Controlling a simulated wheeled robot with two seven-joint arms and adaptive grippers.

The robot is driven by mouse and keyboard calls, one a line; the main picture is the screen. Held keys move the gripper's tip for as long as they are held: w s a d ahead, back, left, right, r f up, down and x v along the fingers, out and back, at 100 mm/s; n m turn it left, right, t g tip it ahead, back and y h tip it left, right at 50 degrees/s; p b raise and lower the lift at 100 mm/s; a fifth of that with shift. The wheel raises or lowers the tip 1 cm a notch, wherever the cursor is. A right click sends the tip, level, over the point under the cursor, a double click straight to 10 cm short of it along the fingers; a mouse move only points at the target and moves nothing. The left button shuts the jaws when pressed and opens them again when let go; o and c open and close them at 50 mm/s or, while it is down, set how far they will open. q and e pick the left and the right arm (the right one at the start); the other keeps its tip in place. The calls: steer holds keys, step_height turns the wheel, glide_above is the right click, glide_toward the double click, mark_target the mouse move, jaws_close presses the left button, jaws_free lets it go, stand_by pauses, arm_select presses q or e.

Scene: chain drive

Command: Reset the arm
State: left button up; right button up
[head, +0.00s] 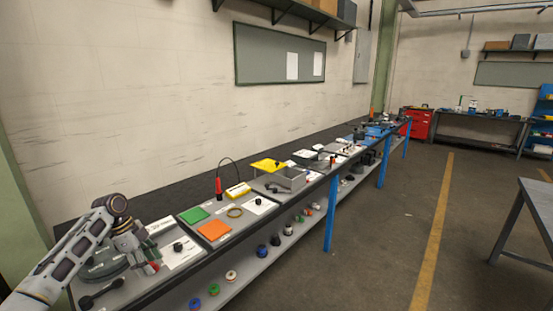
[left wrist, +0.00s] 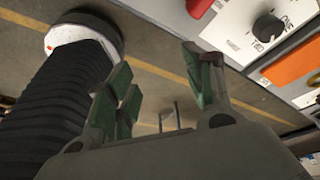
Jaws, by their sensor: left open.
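My left arm comes in from the lower left in the head view. Its gripper (head: 150,267) is over the near end of the long workbench (head: 240,238), beside a white panel with a black knob (head: 178,247). In the left wrist view the two green-padded fingers of the left gripper (left wrist: 168,92) stand apart with nothing between them. The floor and a yellow line show beyond the fingers. My right gripper is not in either view.
Orange (head: 214,230) and green (head: 194,215) squares lie on the bench right of my gripper. A red-handled tool (head: 218,187) stands behind them, and a grey tray (head: 288,179) is farther along. The floor aisle (head: 380,230) is clear.

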arm_select(q)
steer(key=s+d+f+n+y, duration=0.1)
steer(key=s+d+f+n, duration=0.1)
steer(key=s+d+f, duration=0.55)
steer(key=s+d+f+n+y, duration=0.1)
steer(key=s+d+f+n, duration=0.1)
steer(key=s+d+f, duration=0.5)
steer(key=s+d+f+n+t, duration=0.2)
steer(key=s+d+n, duration=0.1)
steer(key=s+d, duration=0.4)
steer(key=shift+s+a+r+n+t+y, duration=0.8)
steer(key=shift+s+r+n, duration=1.7)
steer(key=shift+s+n, duration=2)
steer(key=s+f+m+g, duration=0.1)
steer(key=s+f, duration=0.1)
steer(key=f, duration=1.4)
steer(key=s+f, duration=0.2)
steer(key=f, duration=1.5)
steer(key=s+a+f, duration=0.2)
steer(key=s+f, duration=0.8)
steer(key=s, duration=0.1)
steer(key=s+a+f+g, duration=0.1)
steer(key=s+a+f, duration=0.1)
steer(key=s+f, duration=0.8)
steer(key=shift+s+m+g, duration=0.3)
steer(key=shift+s, duration=0.2)
